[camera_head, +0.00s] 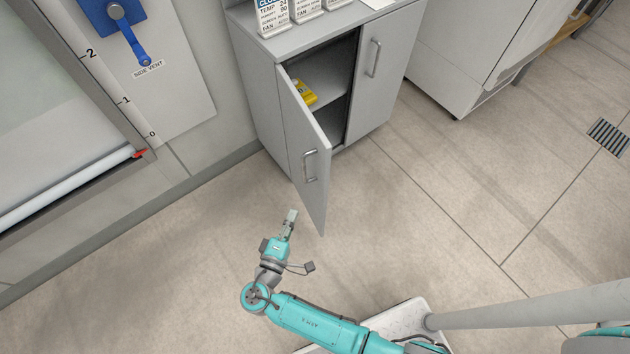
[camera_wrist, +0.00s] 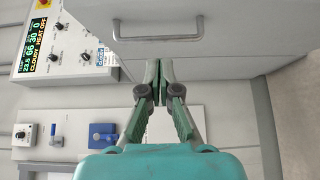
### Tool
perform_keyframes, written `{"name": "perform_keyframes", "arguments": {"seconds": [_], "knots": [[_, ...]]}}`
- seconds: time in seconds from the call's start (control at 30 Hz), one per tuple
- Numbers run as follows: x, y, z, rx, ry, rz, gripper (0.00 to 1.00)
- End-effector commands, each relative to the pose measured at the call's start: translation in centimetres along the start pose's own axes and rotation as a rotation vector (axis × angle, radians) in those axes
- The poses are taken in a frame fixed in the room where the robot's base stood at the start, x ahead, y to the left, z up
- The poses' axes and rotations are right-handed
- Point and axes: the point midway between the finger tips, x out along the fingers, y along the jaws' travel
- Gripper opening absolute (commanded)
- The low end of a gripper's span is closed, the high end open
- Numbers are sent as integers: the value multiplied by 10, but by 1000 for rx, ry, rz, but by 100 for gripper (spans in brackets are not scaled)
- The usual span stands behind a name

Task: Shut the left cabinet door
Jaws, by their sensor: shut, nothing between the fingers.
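The left cabinet door (camera_head: 303,148) is grey with a metal bar handle and stands ajar, swung out from the grey cabinet (camera_head: 256,84). Its handle (camera_head: 310,165) is on the outer face. My gripper (camera_head: 292,214) is shut and empty, in front of the door's outer face, to the lower left of its lower part. In the wrist view the shut fingertips (camera_wrist: 158,100) show below the door handle (camera_wrist: 158,36), near the door's edge. I cannot tell whether they touch the door.
The right cabinet door (camera_head: 380,67) looks shut. A yellow object (camera_head: 303,93) lies on a shelf inside. Signs (camera_head: 272,16) stand on top. A white unit (camera_head: 478,50) is at the right. A blue side-vent crank (camera_head: 128,38) is on the left wall. The floor around my gripper is clear.

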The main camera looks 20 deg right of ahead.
Motion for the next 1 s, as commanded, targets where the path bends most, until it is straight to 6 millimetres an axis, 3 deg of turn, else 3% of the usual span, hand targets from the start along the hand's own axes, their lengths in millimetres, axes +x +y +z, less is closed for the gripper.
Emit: {"name": "perform_keyframes", "arguments": {"seconds": [0.27,0.77,1.0], "knots": [[17,4,-3,2,-9,15,0],[101,5,-2,3,-10,14,0],[121,5,20,2,-6,13,0]]}}
